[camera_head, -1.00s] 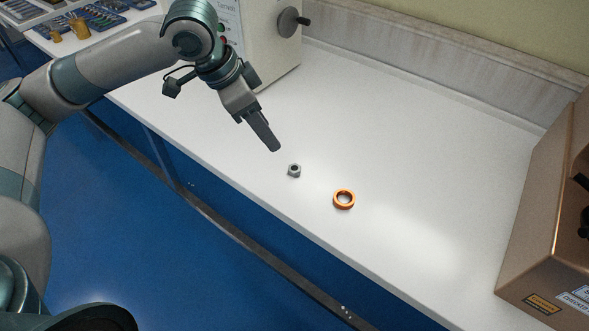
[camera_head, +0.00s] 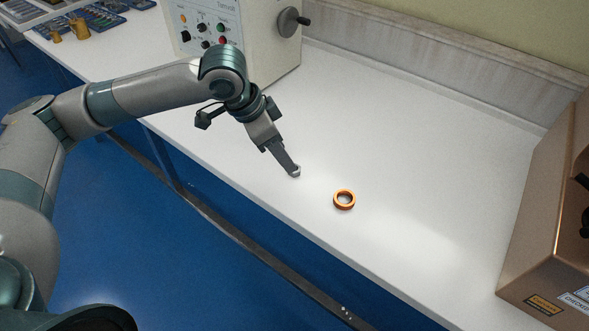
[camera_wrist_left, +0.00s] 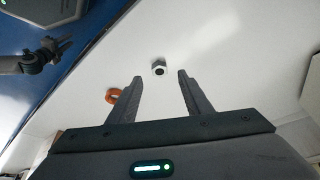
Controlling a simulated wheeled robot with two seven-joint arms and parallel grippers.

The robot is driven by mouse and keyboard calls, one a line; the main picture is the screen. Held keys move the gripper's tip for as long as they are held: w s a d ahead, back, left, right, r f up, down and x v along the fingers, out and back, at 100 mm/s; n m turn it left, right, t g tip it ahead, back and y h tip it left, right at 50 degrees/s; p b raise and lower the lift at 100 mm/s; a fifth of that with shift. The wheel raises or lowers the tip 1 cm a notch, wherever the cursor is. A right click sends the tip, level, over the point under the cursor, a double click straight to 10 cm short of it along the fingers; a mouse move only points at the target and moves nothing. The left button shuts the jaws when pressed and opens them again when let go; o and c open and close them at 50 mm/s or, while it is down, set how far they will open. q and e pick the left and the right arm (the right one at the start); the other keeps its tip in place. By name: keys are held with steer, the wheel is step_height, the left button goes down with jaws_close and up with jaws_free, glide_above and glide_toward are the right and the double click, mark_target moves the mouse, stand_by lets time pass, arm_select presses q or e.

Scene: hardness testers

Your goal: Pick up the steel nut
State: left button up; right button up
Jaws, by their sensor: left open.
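The steel nut (camera_wrist_left: 159,68) is a small grey hex nut lying on the white table. In the left wrist view it sits just beyond the fingertips, about midway between them. In the head view the nut (camera_head: 297,170) is mostly hidden behind the fingertips, with only a bit of its edge showing. My left gripper (camera_head: 294,173) reaches down to the nut from the upper left. In the left wrist view the left gripper (camera_wrist_left: 160,77) is open and empty, its two fingers spread wide.
An orange ring (camera_head: 344,199) lies on the table (camera_head: 420,150) to the right of the nut, close to the left gripper. A hardness tester (camera_head: 262,40) stands at the back. A brown box-like machine (camera_head: 545,215) stands at the right. The middle of the table is clear.

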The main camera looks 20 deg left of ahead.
arm_select(q)
steer(key=x, duration=0.3)
steer(key=shift+d+f, duration=0.15)
steer(key=shift+f, duration=0.15)
steer(key=shift+w+d+f, duration=0.2)
steer(key=shift+f, duration=0.45)
arm_select(e)
steer(key=shift+w, duration=0.5)
steer(key=shift+s, duration=0.3)
arm_select(q)
steer(key=shift+c, duration=0.3)
steer(key=c, duration=1)
jaws_close()
arm_select(e)
steer(key=shift+s, duration=0.1)
